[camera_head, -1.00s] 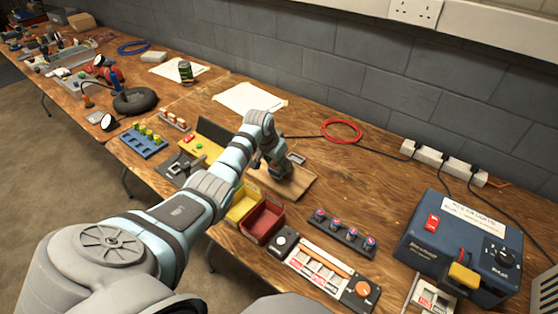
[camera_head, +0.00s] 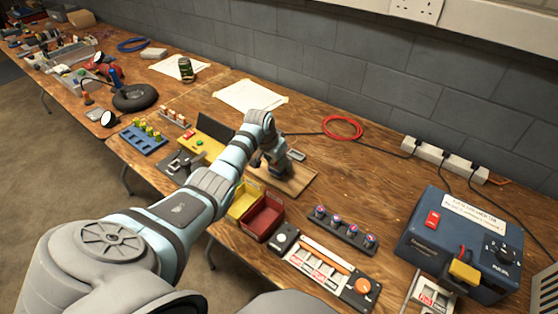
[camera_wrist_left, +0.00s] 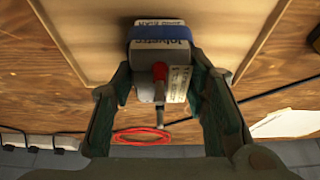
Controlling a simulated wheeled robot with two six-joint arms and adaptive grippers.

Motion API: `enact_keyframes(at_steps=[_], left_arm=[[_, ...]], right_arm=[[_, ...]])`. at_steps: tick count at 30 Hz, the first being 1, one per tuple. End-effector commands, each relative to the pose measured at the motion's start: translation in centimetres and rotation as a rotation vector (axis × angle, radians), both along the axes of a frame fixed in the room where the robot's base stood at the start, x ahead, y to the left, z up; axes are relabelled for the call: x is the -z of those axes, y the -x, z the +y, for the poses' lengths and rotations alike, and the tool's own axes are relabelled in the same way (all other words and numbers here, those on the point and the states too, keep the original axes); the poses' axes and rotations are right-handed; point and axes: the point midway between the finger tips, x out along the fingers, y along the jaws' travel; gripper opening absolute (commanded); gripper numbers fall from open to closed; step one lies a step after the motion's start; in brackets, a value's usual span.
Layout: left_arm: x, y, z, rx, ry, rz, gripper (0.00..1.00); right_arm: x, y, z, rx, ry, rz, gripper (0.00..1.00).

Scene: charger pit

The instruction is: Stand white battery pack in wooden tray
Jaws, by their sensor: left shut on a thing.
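The battery pack (camera_wrist_left: 160,62) has a pale body, a blue label band and a red terminal or cap. In the left wrist view it sits between the fingers of my left gripper (camera_wrist_left: 162,82), which is shut on it. The wooden tray (camera_wrist_left: 85,25) lies behind the pack in that view, its rims on both sides. In the head view my left gripper (camera_head: 276,163) is over the wooden tray (camera_head: 304,186). The arm and gripper largely hide the pack there. I cannot tell whether the pack touches the tray floor. My right gripper is not in view.
A yellow bin (camera_head: 243,203) and a red bin (camera_head: 264,218) stand in front of the tray. A knob rack (camera_head: 345,232) and a blue power unit (camera_head: 455,240) are to the right. A red cable coil (camera_head: 342,127) lies behind on bare wood.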

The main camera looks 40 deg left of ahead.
Motion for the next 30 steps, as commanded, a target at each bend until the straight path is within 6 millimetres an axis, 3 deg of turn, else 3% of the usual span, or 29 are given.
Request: enact_keyframes(at_steps=[26,27,30], left_arm=[[0.52,-0.08,0.00,0.001,0.000,-0.003,0.00],[0.52,-0.07,0.00,0.001,0.000,-0.003,0.43],[0.53,-0.07,0.00,0.001,0.000,-0.002,0.59]], right_arm=[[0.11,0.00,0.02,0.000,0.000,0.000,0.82],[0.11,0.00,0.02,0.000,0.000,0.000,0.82],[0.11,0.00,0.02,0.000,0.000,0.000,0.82]])
